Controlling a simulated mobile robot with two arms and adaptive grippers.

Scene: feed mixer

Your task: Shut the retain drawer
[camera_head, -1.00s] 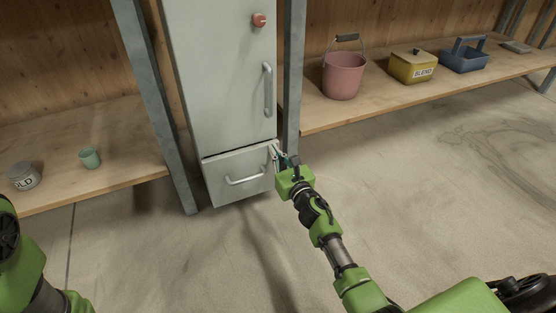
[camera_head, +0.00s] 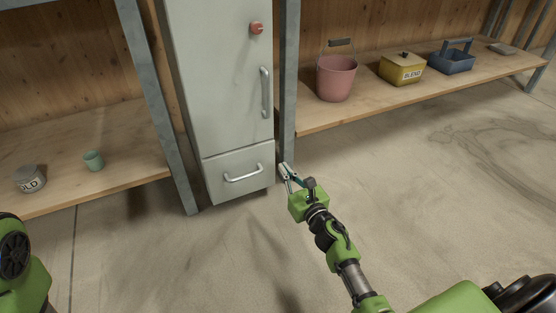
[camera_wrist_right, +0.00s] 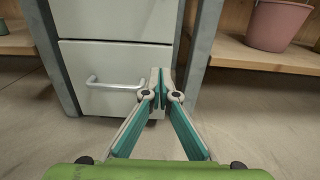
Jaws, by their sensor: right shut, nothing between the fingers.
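The retain drawer (camera_head: 240,171) is the grey bottom front of the tall cabinet, with a bar handle (camera_head: 243,174). Its face looks flush with the door above, with only a thin seam between them. It also shows in the right wrist view (camera_wrist_right: 105,98), its lower right corner partly behind the fingers. My right gripper (camera_head: 284,169) is shut and empty, just right of the drawer and in front of it, apart from it in the head view. Its fingertips also show in the right wrist view (camera_wrist_right: 160,74). My left gripper is out of view; only part of that arm shows at lower left.
The tall cabinet door (camera_head: 222,75) has a red knob (camera_head: 256,28) and a vertical handle (camera_head: 265,92). Metal posts stand on both sides. A pink bucket (camera_head: 336,80), yellow box (camera_head: 402,70) and blue caddy (camera_head: 452,60) stand on the right shelf. The floor in front is clear.

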